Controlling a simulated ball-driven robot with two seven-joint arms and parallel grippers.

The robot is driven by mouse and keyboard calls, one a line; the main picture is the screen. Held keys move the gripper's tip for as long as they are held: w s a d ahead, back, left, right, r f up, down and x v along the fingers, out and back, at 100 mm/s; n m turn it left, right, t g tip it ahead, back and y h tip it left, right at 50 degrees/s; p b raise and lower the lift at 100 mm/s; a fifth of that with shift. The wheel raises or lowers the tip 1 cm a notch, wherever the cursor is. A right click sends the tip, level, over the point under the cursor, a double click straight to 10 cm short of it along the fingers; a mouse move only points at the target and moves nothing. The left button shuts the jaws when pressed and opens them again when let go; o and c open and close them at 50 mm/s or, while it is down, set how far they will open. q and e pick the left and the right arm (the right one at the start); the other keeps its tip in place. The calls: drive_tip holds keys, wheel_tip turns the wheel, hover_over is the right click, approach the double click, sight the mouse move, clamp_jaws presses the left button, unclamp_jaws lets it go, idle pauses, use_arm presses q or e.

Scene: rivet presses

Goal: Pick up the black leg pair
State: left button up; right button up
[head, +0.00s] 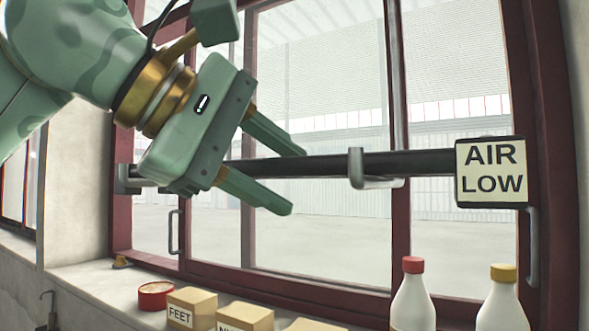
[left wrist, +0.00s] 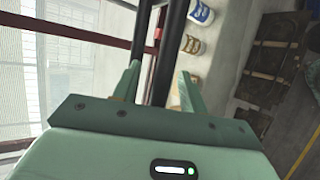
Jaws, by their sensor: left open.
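A long black bar (head: 325,164), which appears to be the black leg pair, lies level across the window on grey hooks. My left gripper (head: 298,181) is open and empty at the left part of the bar. Its fingers point right and slightly down, one above the bar's line and one below. In the left wrist view the dark bar (left wrist: 171,50) runs lengthwise between the open fingers (left wrist: 160,72). I cannot tell how far the fingers are from it in depth. The bar's left part is partly hidden behind the gripper. My right gripper is not in view.
A grey hook (head: 357,170) holds the bar near its middle. An AIR LOW sign (head: 491,172) hangs at its right. On the sill below stand a red-capped bottle (head: 412,300), a yellow-capped bottle (head: 502,305), a red tin (head: 156,295) and cardboard boxes (head: 192,306).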

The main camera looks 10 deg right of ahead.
use_arm(q)
drive_tip(key=shift+s+a+r, duration=0.1)
drive_tip(key=shift+s+a, duration=0.05)
drive_tip(key=shift+a, duration=0.05)
clamp_jaws()
